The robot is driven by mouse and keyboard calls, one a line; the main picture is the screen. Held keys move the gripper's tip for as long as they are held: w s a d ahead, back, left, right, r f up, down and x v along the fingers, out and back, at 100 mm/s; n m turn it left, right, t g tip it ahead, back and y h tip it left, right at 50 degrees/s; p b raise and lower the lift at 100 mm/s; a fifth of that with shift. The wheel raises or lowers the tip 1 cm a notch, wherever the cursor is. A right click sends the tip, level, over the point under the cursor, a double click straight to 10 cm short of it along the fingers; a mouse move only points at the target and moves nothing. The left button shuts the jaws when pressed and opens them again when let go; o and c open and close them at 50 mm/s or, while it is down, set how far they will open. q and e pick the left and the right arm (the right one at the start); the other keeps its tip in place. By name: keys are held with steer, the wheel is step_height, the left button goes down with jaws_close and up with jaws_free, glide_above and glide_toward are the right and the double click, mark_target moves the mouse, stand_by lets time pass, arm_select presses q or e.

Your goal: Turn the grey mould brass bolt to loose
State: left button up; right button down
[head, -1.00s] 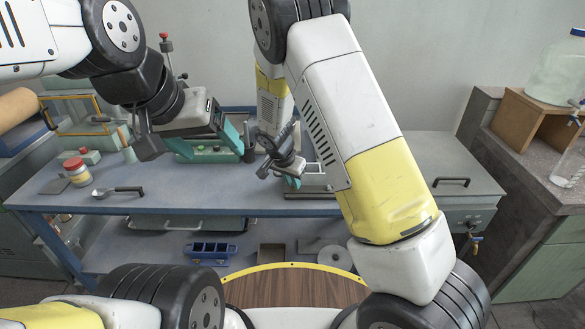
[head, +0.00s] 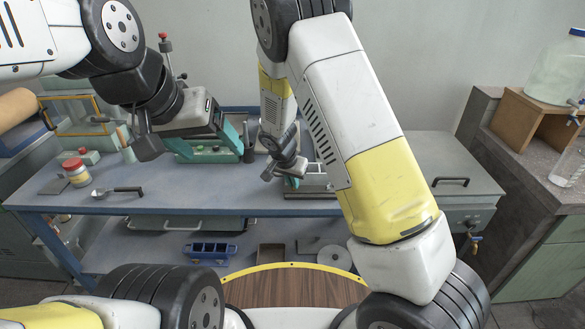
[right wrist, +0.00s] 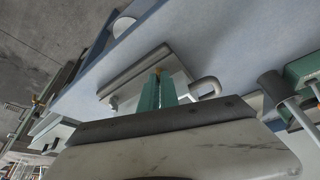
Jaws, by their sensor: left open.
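The grey mould (head: 312,181) lies on the blue bench, partly hidden behind my right forearm. It also shows in the right wrist view (right wrist: 128,78). My right gripper (head: 291,183) points down over it. In the right wrist view its teal fingers (right wrist: 157,78) are close together, with the small brass bolt (right wrist: 157,71) between their tips. The bolt is too small to make out in the head view, and its thread is hidden. My left gripper (head: 230,138) is open and empty, held up in front of the green mould, well left of the grey one.
The green mould (head: 205,153) stands left of the grey one. A spoon (head: 117,191) and a red-lidded jar (head: 76,172) lie further left. A grey lidded box (head: 450,165) stands at the right. The bench front between is clear.

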steer(key=n, duration=0.2)
steer(key=n+y, duration=0.1)
steer(key=n, duration=0.1)
steer(key=n+y, duration=0.1)
steer(key=n, duration=0.1)
steer(key=shift+d, duration=0.4)
steer(key=n, duration=0.1)
steer(key=n+y, duration=0.1)
steer(key=n, duration=0.1)
steer(key=n+y, duration=0.1)
steer(key=n, duration=0.1)
steer(key=shift+w+d, duration=0.15)
steer(key=shift+d, duration=0.15)
steer(key=n, duration=0.2)
steer(key=n+g+y, duration=0.1)
steer(key=n, duration=0.2)
steer(key=shift+w+d+g+y, duration=0.1)
steer(key=shift+w+g+y, duration=0.05)
steer(key=shift+g+y, duration=0.15)
steer(key=n+g, duration=0.1)
steer(key=n, duration=0.4)
steer(key=shift+w+g+y, duration=0.2)
steer(key=shift+g+y, duration=0.2)
steer(key=c, duration=1.9)
jaws_free()
steer(key=v, duration=0.7)
steer(key=shift+d+r, duration=0.2)
steer(key=shift+r, duration=0.2)
